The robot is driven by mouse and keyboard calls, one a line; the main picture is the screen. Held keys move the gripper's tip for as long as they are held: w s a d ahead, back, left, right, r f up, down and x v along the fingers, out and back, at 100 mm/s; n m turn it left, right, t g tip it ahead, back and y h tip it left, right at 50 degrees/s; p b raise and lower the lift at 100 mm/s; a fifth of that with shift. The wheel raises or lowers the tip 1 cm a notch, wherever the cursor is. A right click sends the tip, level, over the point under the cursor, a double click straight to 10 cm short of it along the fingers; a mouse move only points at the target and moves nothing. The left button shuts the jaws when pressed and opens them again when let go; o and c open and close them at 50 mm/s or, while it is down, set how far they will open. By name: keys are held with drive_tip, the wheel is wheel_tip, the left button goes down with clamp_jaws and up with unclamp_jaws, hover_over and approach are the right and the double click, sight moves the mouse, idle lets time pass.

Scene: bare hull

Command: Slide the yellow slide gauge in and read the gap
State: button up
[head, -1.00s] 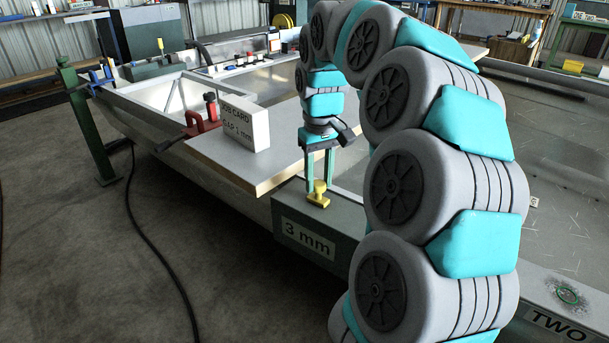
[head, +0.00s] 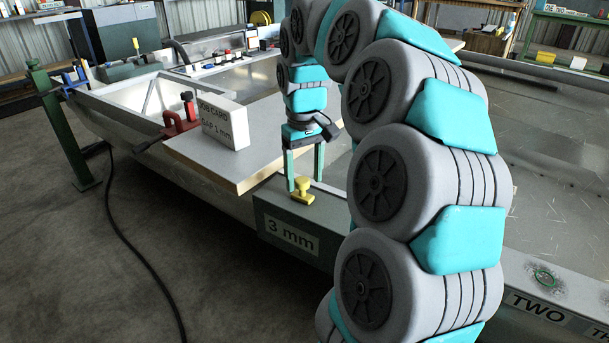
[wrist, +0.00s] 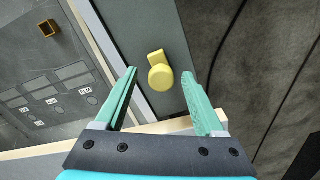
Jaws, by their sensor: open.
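The yellow slide gauge (head: 302,196) sits on top of the grey-green block labelled 3 mm (head: 276,231), by the wooden board's near corner. It shows in the wrist view (wrist: 160,75) as a round knob with a small tab. My gripper (head: 305,182) is open above the block, pointing down. In the wrist view its teal fingers (wrist: 160,84) stand on either side of the knob, with space between each finger and the knob. I cannot tell the exact height of the fingertips over the block. The gap itself cannot be made out.
A white job card reading gap 1 mm (head: 223,125) stands on the wooden board (head: 257,148), beside a red clamp (head: 178,125). A green post (head: 62,130) stands at the left. A black cable (head: 135,240) lies on the floor. A TWO label (head: 538,308) is at lower right.

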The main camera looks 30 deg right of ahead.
sight(304, 180)
wheel_tip(304, 180, up, 7)
drive_tip(key=shift+f, duration=0.15)
drive_tip(key=shift+r, duration=0.45)
idle(0.3)
